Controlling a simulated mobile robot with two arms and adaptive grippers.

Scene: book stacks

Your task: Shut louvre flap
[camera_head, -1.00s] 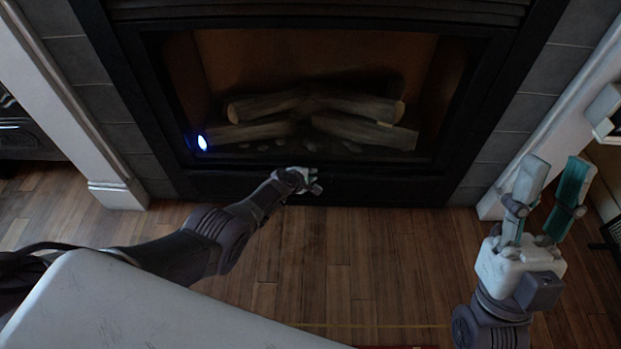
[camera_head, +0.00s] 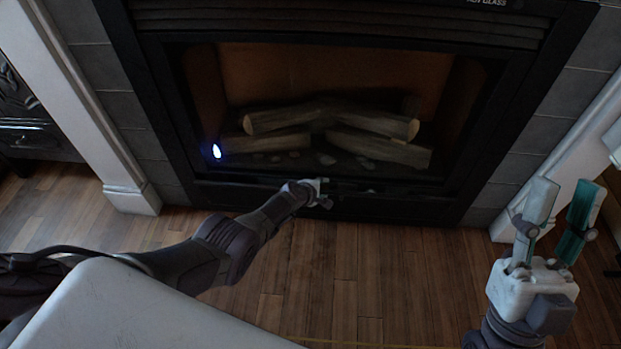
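A black fireplace has slatted louvres (camera_head: 345,40) along its top. A dark lower panel (camera_head: 400,205) runs below its glass opening, near the floor. I cannot tell for sure which of these is the flap, or how far it stands open. My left gripper (camera_head: 322,193) is at the upper edge of the lower panel, close to or touching it. Its fingers are small and foreshortened, so their opening is unclear. My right gripper (camera_head: 564,200) points upward at the right, away from the panel. Its two fingers are apart, with nothing between them.
Logs (camera_head: 380,148) and a bright blue-white light (camera_head: 216,151) show inside the fireplace. White trim posts (camera_head: 133,199) flank it. The wooden floor (camera_head: 350,270) in front is clear between my arms. A dark cabinet (camera_head: 30,125) stands at the far left.

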